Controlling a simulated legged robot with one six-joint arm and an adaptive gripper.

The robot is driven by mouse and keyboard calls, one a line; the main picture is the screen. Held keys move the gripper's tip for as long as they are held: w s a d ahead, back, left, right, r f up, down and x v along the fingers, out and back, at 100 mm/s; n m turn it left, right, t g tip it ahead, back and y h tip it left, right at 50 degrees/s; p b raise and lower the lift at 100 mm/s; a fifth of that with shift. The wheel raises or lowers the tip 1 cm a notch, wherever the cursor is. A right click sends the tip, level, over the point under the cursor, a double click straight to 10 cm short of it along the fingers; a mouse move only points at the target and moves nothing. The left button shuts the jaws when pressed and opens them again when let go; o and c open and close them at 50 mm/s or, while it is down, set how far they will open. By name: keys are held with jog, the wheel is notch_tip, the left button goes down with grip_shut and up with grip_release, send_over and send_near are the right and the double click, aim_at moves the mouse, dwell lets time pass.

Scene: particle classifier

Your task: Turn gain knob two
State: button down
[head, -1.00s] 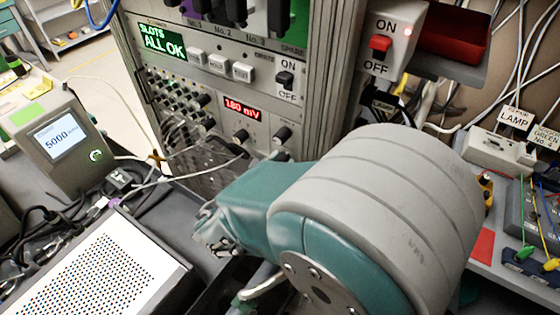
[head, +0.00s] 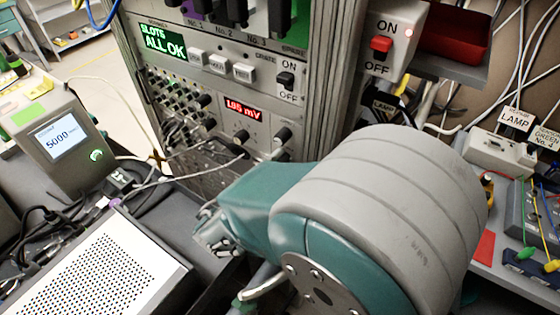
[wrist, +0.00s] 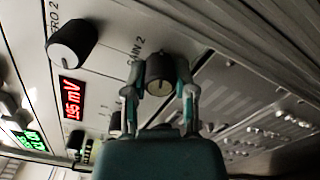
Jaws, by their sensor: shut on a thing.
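Gain knob two (wrist: 160,78) is a dark round knob beside the "GAIN 2" label in the wrist view. My gripper (wrist: 160,92) has one finger on each side of it and is shut on it. A light line marks the knob's face. In the head view my gripper (head: 214,232) is low beside the rack front, partly hidden by my teal and grey arm. I cannot make out the held knob there. The red display (head: 243,108) reads about 1.95 mV; it also shows in the wrist view (wrist: 73,99).
A second dark knob (wrist: 72,45), labelled as a zero knob, sits close to my gripper. Cables (head: 185,175) hang in front of the rack. A perforated box (head: 95,270) stands at lower left, and a grey meter (head: 65,145) reads 5000. An ON/OFF switch (head: 380,48) is upper right.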

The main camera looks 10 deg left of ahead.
jog(key=shift+f+m, duration=0.15)
jog(key=shift+m, duration=0.95)
jog(key=shift+s, duration=0.1)
jog(key=c, duration=0.7)
grip_release()
jog(key=shift+a, duration=0.1)
jog(key=shift+s+a, duration=0.1)
jog(key=shift+s, duration=0.15)
jog(key=v, duration=1.1)
jog(key=shift+s, duration=0.25)
